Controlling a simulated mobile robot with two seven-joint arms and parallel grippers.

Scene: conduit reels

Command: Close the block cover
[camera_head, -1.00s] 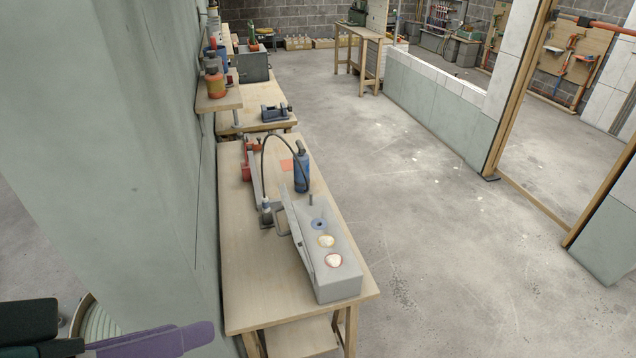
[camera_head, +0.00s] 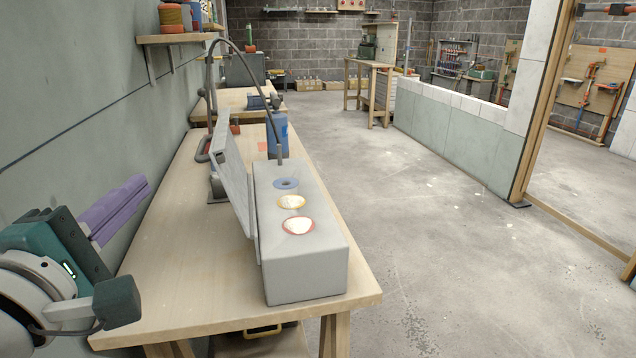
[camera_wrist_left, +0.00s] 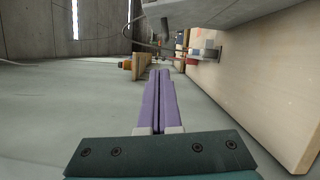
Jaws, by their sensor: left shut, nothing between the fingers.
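The grey block (camera_head: 304,265) stands on the wooden workbench. Three round openings, rimmed blue, yellow and red, show in its top. Its cover (camera_head: 232,183) is a grey plate on the block's left side, standing open and leaning out to the left. My left gripper (camera_head: 143,187) is at the left, between the wall and the bench, left of the cover and apart from it. Its purple fingers are shut together and empty; they also show in the left wrist view (camera_wrist_left: 158,75). My right gripper is not in view.
The wooden workbench (camera_head: 180,270) has bare top left of the block. A blue bottle (camera_head: 278,136) and a curved dark hose (camera_head: 211,75) are behind the block. A wall shelf (camera_head: 180,38) hangs above. The floor to the right is clear.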

